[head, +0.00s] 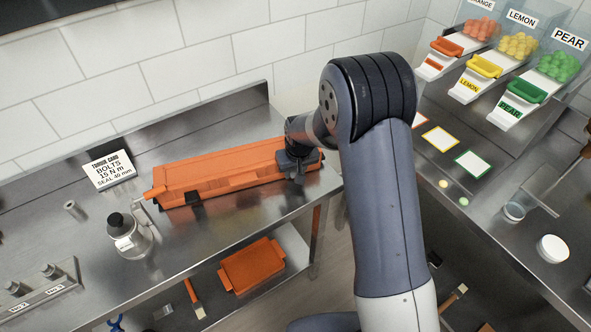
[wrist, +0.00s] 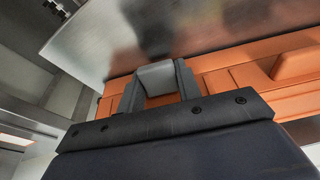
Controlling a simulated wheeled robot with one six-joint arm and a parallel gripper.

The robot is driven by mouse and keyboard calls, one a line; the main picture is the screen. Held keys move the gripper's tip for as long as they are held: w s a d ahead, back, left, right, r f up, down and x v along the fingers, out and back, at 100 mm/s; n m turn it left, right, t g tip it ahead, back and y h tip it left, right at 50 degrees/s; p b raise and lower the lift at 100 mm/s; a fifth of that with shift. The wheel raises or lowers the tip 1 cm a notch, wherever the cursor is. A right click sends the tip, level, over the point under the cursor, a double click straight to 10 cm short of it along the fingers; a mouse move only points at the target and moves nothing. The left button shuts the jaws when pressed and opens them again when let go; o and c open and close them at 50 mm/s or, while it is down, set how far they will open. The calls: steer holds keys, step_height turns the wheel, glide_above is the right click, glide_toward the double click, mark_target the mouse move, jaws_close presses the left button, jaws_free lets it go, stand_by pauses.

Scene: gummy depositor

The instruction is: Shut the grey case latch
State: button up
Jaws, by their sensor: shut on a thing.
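A long orange case (head: 225,167) lies with its lid down on the steel bench against the back wall; part of it shows in the wrist view (wrist: 235,85). My gripper (head: 298,168) is at the front of the case's right end. In the wrist view my gripper (wrist: 157,84) has a finger on each side of the grey latch (wrist: 156,75) and is shut on it. In the head view my gripper hides the latch. I cannot tell whether the latch is fastened. A dark latch (head: 194,197) shows at the case's left front.
A torque card (head: 109,170) and a metal canister (head: 128,236) stand left of the case. An orange tray (head: 251,265) lies on the lower shelf. Labelled candy bins (head: 483,66) stand on the right counter. The bench before the case is mostly clear.

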steer(key=shift+s+a, duration=0.1)
steer(key=o, duration=1)
steer(key=shift+r, duration=0.15)
steer(key=b+v, duration=0.2)
steer(key=v, duration=0.8)
steer(key=shift+s+r+b, duration=0.1)
steer(key=shift+r+b, duration=0.15)
steer(key=shift+b, duration=0.05)
steer(key=shift+f, duration=0.1)
steer(key=p+x, duration=0.2)
steer(key=x, duration=0.8)
steer(key=shift+w+f+p, duration=0.2)
steer(key=shift+f+p, duration=0.15)
steer(key=shift+r, duration=0.15)
